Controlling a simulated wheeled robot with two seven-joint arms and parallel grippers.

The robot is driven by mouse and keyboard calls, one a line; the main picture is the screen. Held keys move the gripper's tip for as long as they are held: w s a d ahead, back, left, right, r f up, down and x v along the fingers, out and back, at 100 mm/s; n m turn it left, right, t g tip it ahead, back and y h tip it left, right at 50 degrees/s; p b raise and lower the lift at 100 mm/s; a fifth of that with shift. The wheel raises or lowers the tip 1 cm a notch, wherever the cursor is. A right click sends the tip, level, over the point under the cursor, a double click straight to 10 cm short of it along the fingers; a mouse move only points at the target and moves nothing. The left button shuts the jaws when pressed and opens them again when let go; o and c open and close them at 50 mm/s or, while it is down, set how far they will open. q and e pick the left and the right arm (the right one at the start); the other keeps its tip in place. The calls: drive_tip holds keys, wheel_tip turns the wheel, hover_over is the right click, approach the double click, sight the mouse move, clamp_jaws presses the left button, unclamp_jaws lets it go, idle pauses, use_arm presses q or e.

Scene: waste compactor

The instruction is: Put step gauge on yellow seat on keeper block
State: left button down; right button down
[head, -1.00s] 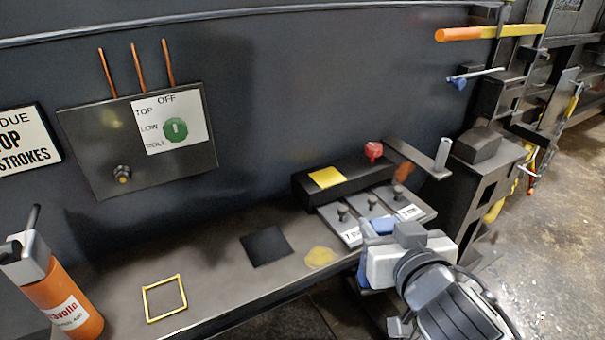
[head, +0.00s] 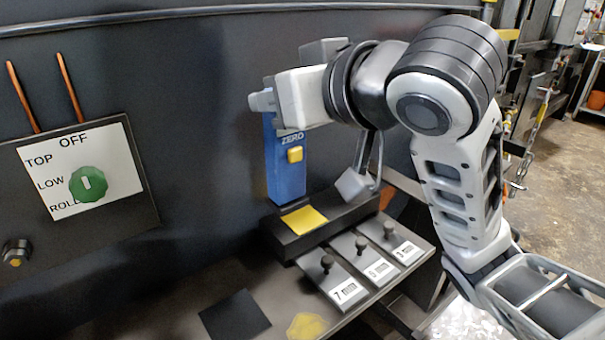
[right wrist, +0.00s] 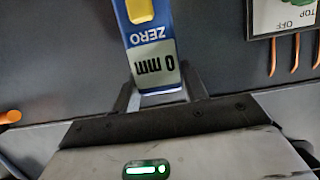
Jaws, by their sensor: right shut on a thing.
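The step gauge (head: 286,165) is a blue upright bar with a yellow button and the word ZERO. My right gripper (head: 268,100) is shut on its top end; the right wrist view also shows the gauge (right wrist: 150,40) between the fingers (right wrist: 160,88), with a "0 mm" label. The keeper block (head: 335,212) is a long black block on the bench, with a flat yellow seat (head: 304,220) on top. The gauge's lower end shows just above and behind the seat in the head view; I cannot tell whether it touches the block. My left gripper is not in view.
Three keyed plates with knobs (head: 345,275) lie in front of the block. A black square (head: 235,315) and a yellow patch (head: 306,327) mark the bench. A panel with a green dial (head: 88,184) is on the wall at left. The wall stands close behind the gauge.

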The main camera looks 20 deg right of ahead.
use_arm(q)
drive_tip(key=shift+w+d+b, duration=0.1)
drive_tip(key=shift+b, duration=0.3)
use_arm(e)
drive_tip(key=w+d+f, duration=0.5)
drive_tip(key=w+f, duration=0.5)
drive_tip(key=f, duration=0.1)
drive_tip(key=shift+d+f, duration=0.15)
drive_tip(key=shift+f, duration=0.2)
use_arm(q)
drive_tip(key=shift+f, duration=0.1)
use_arm(e)
drive_tip(key=shift+f, duration=0.15)
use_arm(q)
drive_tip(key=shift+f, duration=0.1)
use_arm(e)
drive_tip(key=c, duration=0.8)
unclamp_jaws()
drive_tip(key=shift+o, duration=0.2)
drive_tip(key=v, duration=1.2)
